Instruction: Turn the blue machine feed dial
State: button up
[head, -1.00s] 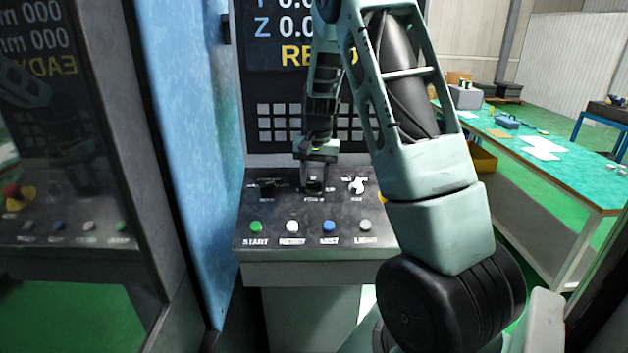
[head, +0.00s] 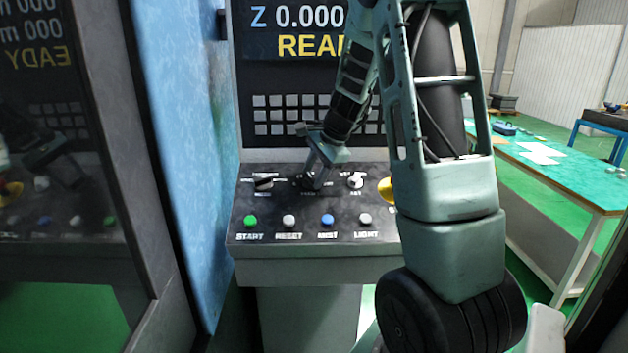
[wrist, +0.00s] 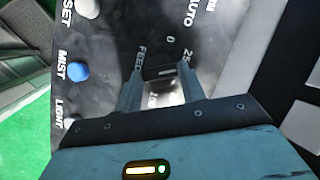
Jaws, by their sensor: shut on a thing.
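The feed dial (wrist: 158,71) is a small dark knob with a pale mark, beside the FEED lettering in the wrist view. It is on the sloped dark control panel (head: 270,215) of the machine, in the middle of the upper row. My gripper (head: 314,183) reaches down to it, and its fingers hide most of the dial in the head view. In the wrist view my gripper (wrist: 162,80) has one finger on each side of the dial and is shut on it.
A dark knob (head: 264,183) and a white-marked knob (head: 355,180) flank the dial. The START, RESET, MIST (head: 327,220) and LIGHT buttons line the panel front. A yellow part (head: 386,190) shows at the right. A keypad (head: 285,115) and screen rise behind.

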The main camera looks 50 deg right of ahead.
jog(key=m+t+b, duration=0.1)
jog(key=m, duration=0.1)
jog(key=m+t+h+b, duration=0.1)
jog(key=m+b, duration=0.1)
jog(key=m, duration=0.1)
jog(key=shift+s+f, duration=0.1)
jog(key=shift+s, duration=0.1)
jog(key=shift+m, duration=0.3)
jog(key=o, duration=1)
jog(key=shift+a, duration=0.1)
jog(key=v, duration=1.7)
jog(key=shift+s+a, duration=0.15)
jog(key=shift+s, duration=0.1)
